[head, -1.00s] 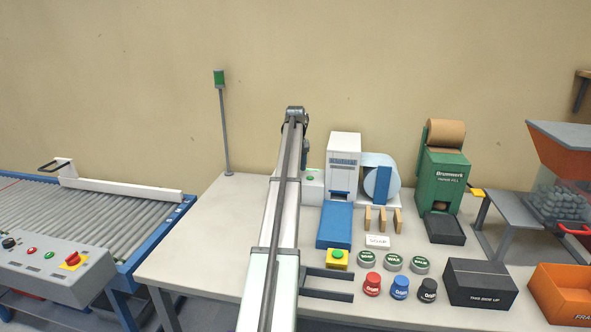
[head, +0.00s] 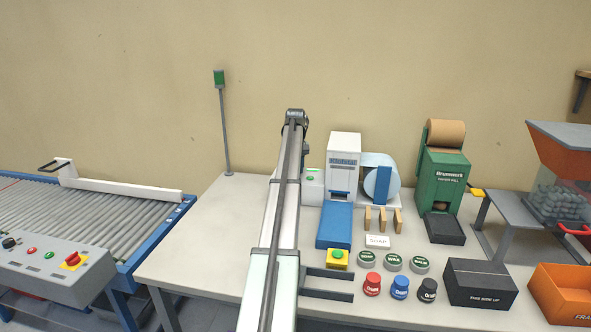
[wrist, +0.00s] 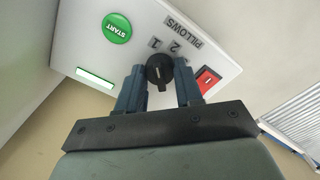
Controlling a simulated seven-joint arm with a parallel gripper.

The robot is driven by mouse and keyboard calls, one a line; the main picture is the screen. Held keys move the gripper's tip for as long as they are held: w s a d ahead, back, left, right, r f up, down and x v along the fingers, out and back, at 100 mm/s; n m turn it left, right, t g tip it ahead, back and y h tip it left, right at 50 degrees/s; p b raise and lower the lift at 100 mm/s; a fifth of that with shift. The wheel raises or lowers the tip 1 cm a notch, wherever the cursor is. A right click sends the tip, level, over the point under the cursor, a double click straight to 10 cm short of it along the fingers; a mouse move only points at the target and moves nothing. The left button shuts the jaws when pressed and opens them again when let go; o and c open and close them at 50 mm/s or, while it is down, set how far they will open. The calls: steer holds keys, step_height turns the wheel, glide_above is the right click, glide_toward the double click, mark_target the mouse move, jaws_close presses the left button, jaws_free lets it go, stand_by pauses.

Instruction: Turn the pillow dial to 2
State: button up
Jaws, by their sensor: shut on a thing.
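In the wrist view the black round pillow dial (wrist: 159,70) sits on a white panel (wrist: 215,50). The numbers 1 and 2 and the word PILLOWS are printed beside it, turned in the picture. My gripper (wrist: 160,84) has one blue-grey finger on each side of the dial and is shut on it. A pale mark shows on the dial's face, but I cannot tell which number it points to. In the head view part of the white control box (head: 313,190) shows right of my arm; the dial and my gripper are hidden there.
A green START button (wrist: 117,28), a pale green display (wrist: 95,77) and a red switch (wrist: 208,79) are near the dial. The white pillow machine (head: 344,152) with its blue chute (head: 334,225) stands right of my arm. The table's left part is clear.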

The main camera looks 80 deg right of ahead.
steer(key=shift+c, duration=0.3)
steer(key=m, duration=0.3)
steer(key=shift+m, duration=2.7)
steer(key=o, duration=1)
steer(key=shift+o, duration=0.2)
step_height(320, 180, up, 14)
steer(key=shift+f, duration=0.1)
